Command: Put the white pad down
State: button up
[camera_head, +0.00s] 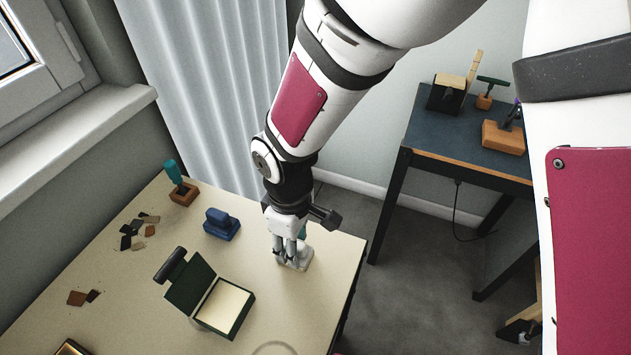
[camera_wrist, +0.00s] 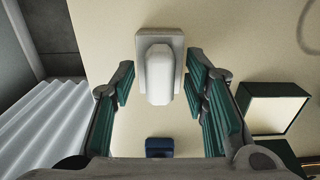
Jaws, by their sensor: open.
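The white pad (camera_wrist: 160,68), a pale block with a raised grip on a flat base, sits on the cream table near its right edge. It also shows at the foot of my arm in the head view (camera_head: 298,262), partly hidden by my fingers. My gripper (camera_wrist: 163,88) is open, with its green-lined fingers on either side of the pad's grip. Gaps show between the fingers and the grip in the wrist view. In the head view, my gripper (camera_head: 290,248) points down at the pad.
An open green box with a cream inside (camera_head: 224,306) stands left of the pad. A blue stamp (camera_head: 220,224) and a teal-handled stamp on a wooden block (camera_head: 181,186) stand farther left. Small dark and brown chips (camera_head: 135,232) lie beyond. A dark side table (camera_head: 455,135) stands at right.

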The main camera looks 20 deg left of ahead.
notch_tip(320, 180, up, 11)
jog(key=w+d+r+m, duration=0.3)
jog(key=d+r+m, duration=0.1)
jog(key=d+r, duration=0.4)
jog(key=s+d+r+m+t, duration=0.1)
jog(key=s+d+r+m, duration=0.2)
jog(key=d, duration=0.6)
jog(key=s+d+r+m+t, duration=0.1)
jog(key=d+r+m, duration=0.3)
jog(key=d, duration=0.6)
jog(key=s+d+m+t, duration=0.1)
jog(key=s+d+m, duration=0.5)
jog(key=s+d, duration=0.1)
jog(key=shift+s+d+f+p, duration=0.15)
jog(key=shift+s+f+p, duration=0.15)
jog(key=shift+f, duration=0.1)
jog(key=shift+s, duration=0.1)
